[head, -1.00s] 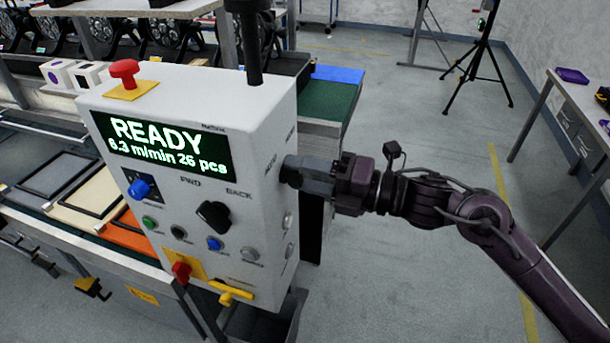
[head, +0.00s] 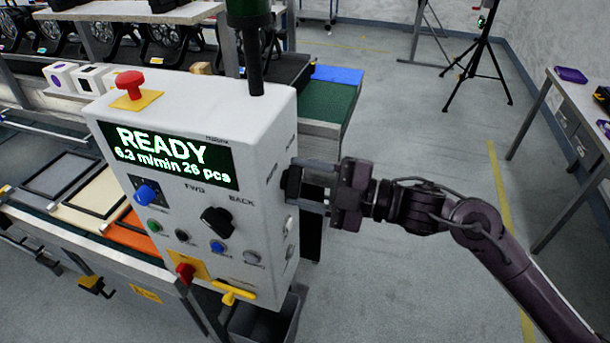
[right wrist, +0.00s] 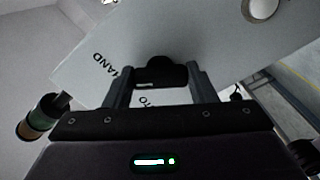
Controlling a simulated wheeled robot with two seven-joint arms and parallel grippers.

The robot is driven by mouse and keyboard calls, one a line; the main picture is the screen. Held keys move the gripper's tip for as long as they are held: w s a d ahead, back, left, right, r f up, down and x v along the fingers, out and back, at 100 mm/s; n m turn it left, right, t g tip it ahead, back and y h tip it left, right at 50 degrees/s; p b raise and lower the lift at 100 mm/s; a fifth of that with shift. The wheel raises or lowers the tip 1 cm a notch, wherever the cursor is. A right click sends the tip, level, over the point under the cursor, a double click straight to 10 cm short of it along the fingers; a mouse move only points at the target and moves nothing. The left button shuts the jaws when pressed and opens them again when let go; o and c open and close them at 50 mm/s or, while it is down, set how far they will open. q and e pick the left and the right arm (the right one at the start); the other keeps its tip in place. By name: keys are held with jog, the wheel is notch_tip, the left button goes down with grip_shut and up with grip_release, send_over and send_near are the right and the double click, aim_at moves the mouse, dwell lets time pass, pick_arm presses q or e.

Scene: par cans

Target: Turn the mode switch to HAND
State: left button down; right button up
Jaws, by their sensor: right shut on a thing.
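The mode switch is a black knob (head: 293,183) on the right side face of the white control box (head: 268,140). My right gripper (head: 309,186) is shut on this knob, with one finger above it and one below in the head view. In the right wrist view the knob (right wrist: 160,72) sits between the two fingers (right wrist: 161,88). The label HAND (right wrist: 112,69) is left of the knob there, and a partly hidden label ending in TO lies below it. A pale mark shows on the knob's near edge; I cannot tell which label it points at. My left gripper is out of view.
A table (head: 575,125) and a tripod (head: 480,60) stand right. Floor between is clear.

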jog(key=shift+m+p, duration=0.3)
jog(key=shift+m, duration=0.4)
jog(key=shift+f, duration=0.1)
jog(key=o, duration=1)
jog(key=b+v, duration=0.3)
jog(key=v, duration=0.5)
